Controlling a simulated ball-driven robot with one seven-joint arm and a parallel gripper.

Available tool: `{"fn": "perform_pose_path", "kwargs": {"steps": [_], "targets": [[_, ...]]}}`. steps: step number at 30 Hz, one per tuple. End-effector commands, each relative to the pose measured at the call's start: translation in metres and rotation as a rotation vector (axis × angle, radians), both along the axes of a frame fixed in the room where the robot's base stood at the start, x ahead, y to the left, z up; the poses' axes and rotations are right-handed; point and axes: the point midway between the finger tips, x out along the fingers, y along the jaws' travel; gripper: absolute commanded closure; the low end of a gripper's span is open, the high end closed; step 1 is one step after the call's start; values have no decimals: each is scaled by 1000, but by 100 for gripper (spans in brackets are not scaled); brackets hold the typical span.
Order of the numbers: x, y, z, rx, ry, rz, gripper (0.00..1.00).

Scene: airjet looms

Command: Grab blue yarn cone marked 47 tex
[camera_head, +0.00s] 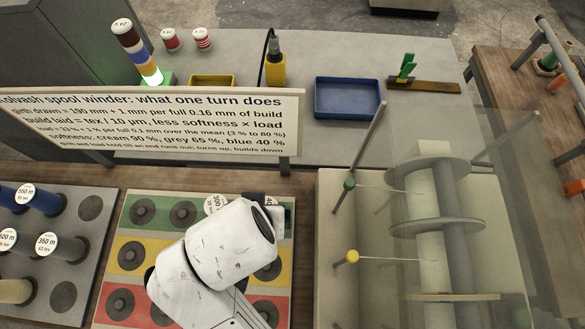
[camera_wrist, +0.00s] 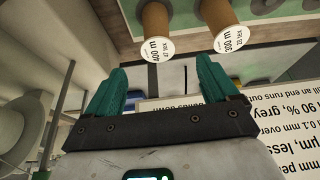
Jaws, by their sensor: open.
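A blue cone (camera_head: 46,203) with a white label reading 550 m stands on the grey peg board at the left of the head view. Its tex number is too small to read surely. In the wrist view a brown cone (camera_wrist: 156,22) has a label reading 400 m and 47 tex. Beside it is another brown cone (camera_wrist: 217,15) marked 300 m. I cannot make out 47 tex on a blue cone. My gripper (camera_wrist: 162,68) is open, its teal fingers apart and nothing between them. In the head view my white arm hides it.
The grey peg board (camera_head: 92,240) also holds other labelled cones. A green, yellow and red board (camera_head: 128,228) with dark round seats lies under my arm. A sign (camera_head: 150,120) stands behind it. A winder (camera_head: 435,225) is at the right, and a blue tray (camera_head: 347,98) lies behind.

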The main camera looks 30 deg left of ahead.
Motion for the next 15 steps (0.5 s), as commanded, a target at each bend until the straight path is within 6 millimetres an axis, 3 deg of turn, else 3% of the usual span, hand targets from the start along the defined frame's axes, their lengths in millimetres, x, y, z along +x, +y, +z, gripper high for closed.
{"fn": "perform_pose_path", "kwargs": {"steps": [4, 15], "targets": [[2, 2, -6, -1, 1, 0, 13], [17, 11, -50, -1, 1, 1, 13]]}}
